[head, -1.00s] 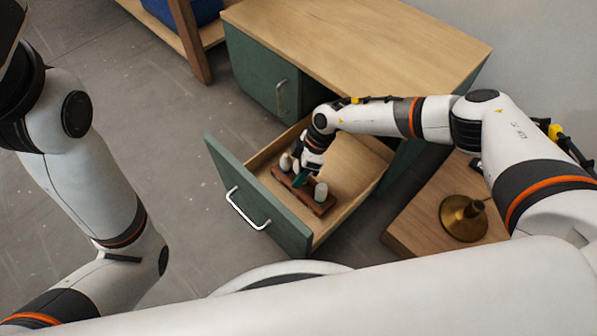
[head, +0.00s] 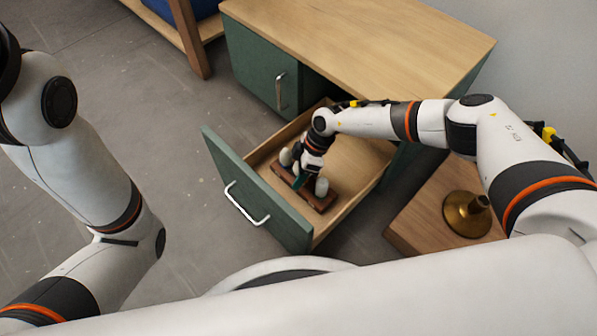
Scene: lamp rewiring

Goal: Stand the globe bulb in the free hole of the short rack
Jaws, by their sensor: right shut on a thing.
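The short rack (head: 321,204), a red-brown wooden block, lies in the open drawer. A pale bulb (head: 285,157) stands near its far-left end and another pale bulb (head: 321,187) near its near-right end. My right gripper (head: 298,182) points down over the middle of the rack, between these two bulbs, with its teal fingertips low. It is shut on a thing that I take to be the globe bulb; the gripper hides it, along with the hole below. Whether it touches the rack cannot be told. My left gripper is out of view.
The drawer (head: 257,191), with a green front and white handle, is pulled out from the green desk (head: 360,45). A brass lamp base (head: 466,215) stands on a small wooden table (head: 417,222) at right. The drawer floor behind the rack is clear.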

